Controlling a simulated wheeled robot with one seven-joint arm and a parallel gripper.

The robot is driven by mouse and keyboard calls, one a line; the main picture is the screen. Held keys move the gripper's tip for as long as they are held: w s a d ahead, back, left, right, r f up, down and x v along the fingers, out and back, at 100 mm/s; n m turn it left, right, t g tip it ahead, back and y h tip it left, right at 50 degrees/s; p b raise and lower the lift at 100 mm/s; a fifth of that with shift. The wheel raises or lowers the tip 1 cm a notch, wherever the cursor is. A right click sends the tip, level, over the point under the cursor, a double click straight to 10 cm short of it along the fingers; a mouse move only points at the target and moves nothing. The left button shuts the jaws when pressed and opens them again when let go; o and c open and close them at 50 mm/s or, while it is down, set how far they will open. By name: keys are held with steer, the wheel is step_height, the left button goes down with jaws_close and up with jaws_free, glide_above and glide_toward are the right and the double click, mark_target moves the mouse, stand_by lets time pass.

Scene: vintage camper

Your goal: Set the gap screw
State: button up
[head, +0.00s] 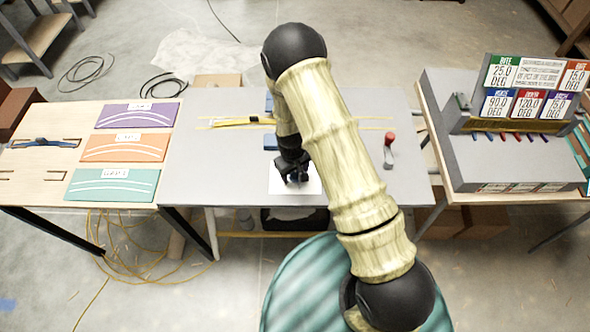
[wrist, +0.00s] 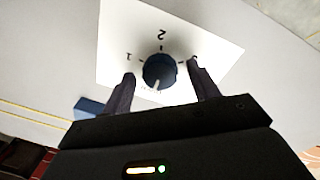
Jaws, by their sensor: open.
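The gap screw is a dark blue round knob (wrist: 159,69) on a white square plate (wrist: 118,48), with the marks 1, 2 and 3 printed around it. A pale pointer line on the knob faces the lower side of the wrist picture, away from the 2. My gripper (wrist: 160,76) is open, one finger on each side of the knob; whether either finger touches it I cannot tell. In the head view my gripper (head: 293,172) is over the white plate (head: 312,186) on the grey table and mostly hides the knob.
The grey table (head: 215,165) also holds a yellow strip (head: 240,122), blue blocks and a red-topped lever (head: 388,140). Left is a wooden table with purple, orange and teal cards (head: 112,184). Right is a grey stand (head: 515,150) with labelled signs.

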steer(key=c, duration=1)
steer(key=shift+o, duration=0.2)
